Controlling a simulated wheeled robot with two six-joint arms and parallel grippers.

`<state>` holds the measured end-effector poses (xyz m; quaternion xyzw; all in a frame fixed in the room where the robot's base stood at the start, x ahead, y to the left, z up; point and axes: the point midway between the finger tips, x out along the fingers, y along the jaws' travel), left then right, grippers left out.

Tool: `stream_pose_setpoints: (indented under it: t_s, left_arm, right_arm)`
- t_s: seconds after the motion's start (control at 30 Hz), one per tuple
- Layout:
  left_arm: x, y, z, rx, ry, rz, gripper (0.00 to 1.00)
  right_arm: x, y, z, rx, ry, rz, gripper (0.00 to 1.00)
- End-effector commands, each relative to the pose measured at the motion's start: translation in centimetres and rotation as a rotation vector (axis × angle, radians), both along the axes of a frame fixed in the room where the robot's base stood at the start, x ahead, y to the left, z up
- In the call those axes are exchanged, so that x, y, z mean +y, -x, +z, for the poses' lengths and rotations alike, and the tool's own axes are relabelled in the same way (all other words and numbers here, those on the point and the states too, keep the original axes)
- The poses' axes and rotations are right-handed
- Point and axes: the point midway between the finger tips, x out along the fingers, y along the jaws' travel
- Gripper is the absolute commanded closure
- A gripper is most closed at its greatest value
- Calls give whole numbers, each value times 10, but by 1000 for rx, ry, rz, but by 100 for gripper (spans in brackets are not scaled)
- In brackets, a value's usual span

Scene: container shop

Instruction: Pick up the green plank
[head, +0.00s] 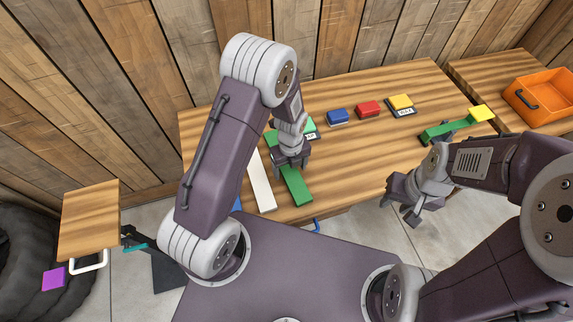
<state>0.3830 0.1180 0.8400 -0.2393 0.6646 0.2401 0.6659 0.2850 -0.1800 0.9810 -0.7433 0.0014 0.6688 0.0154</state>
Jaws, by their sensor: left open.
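A green plank (297,188) lies on the wooden table near its front edge, pointing toward me. My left gripper (291,166) is open, pointing down over the far part of this plank. Its fingers hide that part, and I cannot tell whether they touch it. A second long green piece (438,133) lies at the right of the table with a yellow block (481,113) at its far end. My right gripper (399,208) looks open and empty, off the table's front edge above the floor.
A white plank (262,182) lies just left of the green plank. Blue (338,117), red (368,109) and yellow (401,102) blocks line the back. An orange crate (541,95) stands at the right. The table's middle is clear (355,158).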

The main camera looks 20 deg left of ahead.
Motion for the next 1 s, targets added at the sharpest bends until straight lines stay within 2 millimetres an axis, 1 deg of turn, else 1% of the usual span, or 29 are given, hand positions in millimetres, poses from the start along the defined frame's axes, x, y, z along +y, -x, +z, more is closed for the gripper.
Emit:
stream_pose_setpoints:
  t_s: [0.07,0.27,0.3,0.37,0.4,0.47,0.5,0.53,0.77,0.83,0.93,1.0]
  left_arm:
    - [0,0,-6,1,0,0,25]
    - [0,0,-6,-1,0,0,25]
    - [0,0,-6,-1,0,0,36]
    - [0,0,-6,-1,0,0,52]
    - [0,0,-6,-1,0,0,64]
    - [0,0,-6,-1,1,0,80]
    - [0,0,-6,-1,1,0,91]
    - [0,0,-6,0,0,0,100]
    - [0,0,-5,-1,0,0,100]
    - [0,0,-3,-1,0,0,100]
    - [0,-1,7,-4,0,0,100]
    - [0,-1,18,-5,1,0,100]
  right_arm:
    - [0,0,0,0,0,0,64]
    - [0,0,0,0,0,0,64]
    - [0,0,0,0,0,0,64]
    - [0,0,0,0,0,0,64]
    - [0,0,0,0,0,0,64]
    - [0,0,0,0,0,0,64]
    - [0,0,0,0,0,0,64]
    - [0,0,0,0,0,0,64]
    - [0,0,0,0,0,0,64]
    - [0,0,0,0,0,0,64]
    - [0,0,0,0,0,0,64]
    - [0,0,0,0,0,0,64]
